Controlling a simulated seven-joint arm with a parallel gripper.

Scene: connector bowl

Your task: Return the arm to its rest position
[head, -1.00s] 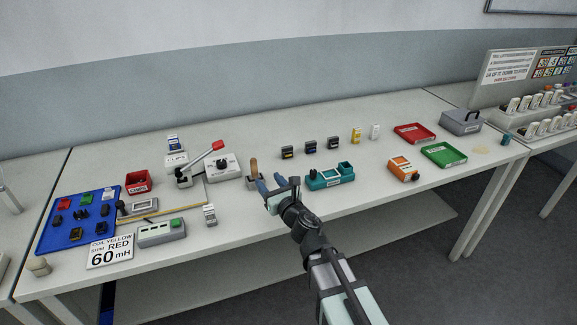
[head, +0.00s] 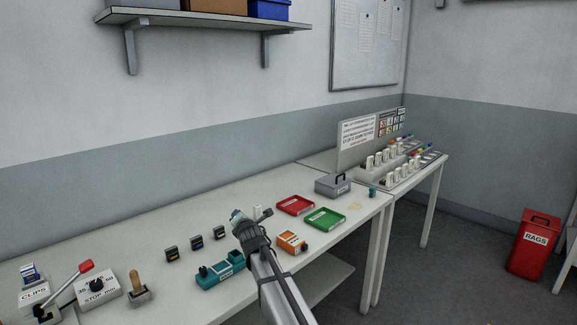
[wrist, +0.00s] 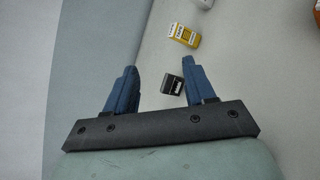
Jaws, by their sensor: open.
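My gripper (head: 240,216) is raised over the back of the bench, behind the teal block, in the head view. The wrist view shows its two blue fingers (wrist: 160,72) apart with nothing held. A small black box (wrist: 172,85) lies on the table below, between the fingers in that picture. A yellow box (wrist: 185,37) lies beyond it; in the head view my gripper hides it. My arm reaches up from the bottom of the head view.
Three black boxes (head: 196,243) stand behind the teal block (head: 219,270). An orange box (head: 290,241), red tray (head: 295,205), green tray (head: 325,218) and grey case (head: 333,186) are to the right. A wooden-handled tool (head: 137,285) and red-tipped lever (head: 84,267) stand left.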

